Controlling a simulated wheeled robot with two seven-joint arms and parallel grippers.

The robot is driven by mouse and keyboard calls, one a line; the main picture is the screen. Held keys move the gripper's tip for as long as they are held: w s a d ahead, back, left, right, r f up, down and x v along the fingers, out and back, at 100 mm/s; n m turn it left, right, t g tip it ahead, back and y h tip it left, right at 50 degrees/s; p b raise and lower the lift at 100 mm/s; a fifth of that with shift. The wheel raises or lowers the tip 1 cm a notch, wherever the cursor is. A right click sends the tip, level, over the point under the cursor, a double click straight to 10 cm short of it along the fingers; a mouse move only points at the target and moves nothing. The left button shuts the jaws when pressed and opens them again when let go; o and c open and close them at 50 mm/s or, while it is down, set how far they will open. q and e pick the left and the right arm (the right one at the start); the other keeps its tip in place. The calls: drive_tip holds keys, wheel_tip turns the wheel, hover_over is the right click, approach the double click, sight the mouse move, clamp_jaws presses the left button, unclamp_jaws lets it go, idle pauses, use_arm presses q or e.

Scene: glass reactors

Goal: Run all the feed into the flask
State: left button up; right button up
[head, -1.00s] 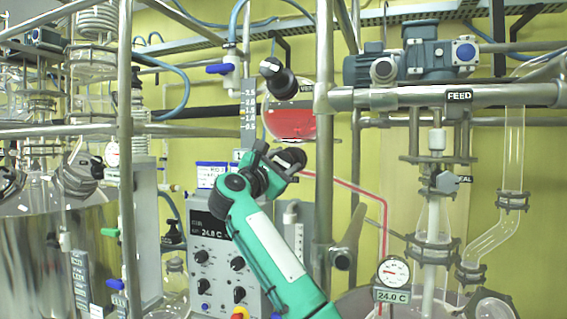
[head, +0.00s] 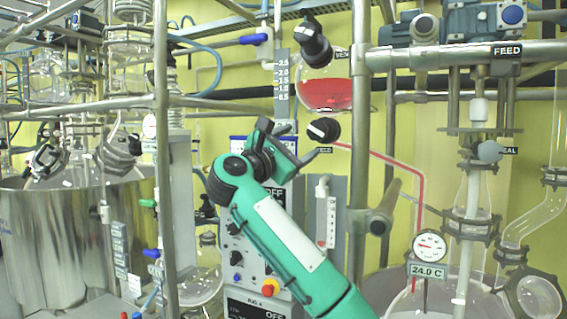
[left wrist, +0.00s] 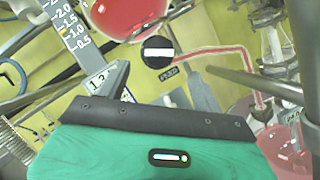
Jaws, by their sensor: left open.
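A round glass feed vessel (head: 325,93) holds red liquid at top centre; its lower part also shows in the left wrist view (left wrist: 130,14). A black valve knob (head: 323,130) with a white bar sits just under it. In the left wrist view the knob (left wrist: 157,51) shows the bar roughly level. A red-filled line (head: 385,160) runs from the knob to the glass flask (head: 440,302) at lower right, mostly cut off. In the left wrist view the flask (left wrist: 288,150) looks pinkish. My left gripper (head: 304,146) is open and empty, just below and left of the knob, apparently apart from it.
A black vent knob (head: 310,45) is above the vessel. A scale strip (head: 282,85) stands left of it. A steel post (head: 360,140) rises close right of my gripper. A control box (head: 240,250) stands behind my arm. A dial gauge (head: 429,245) is by the flask.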

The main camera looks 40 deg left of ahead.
use_arm(q)
drive_tip(key=b+v, duration=0.1)
drive_tip(key=v, duration=0.4)
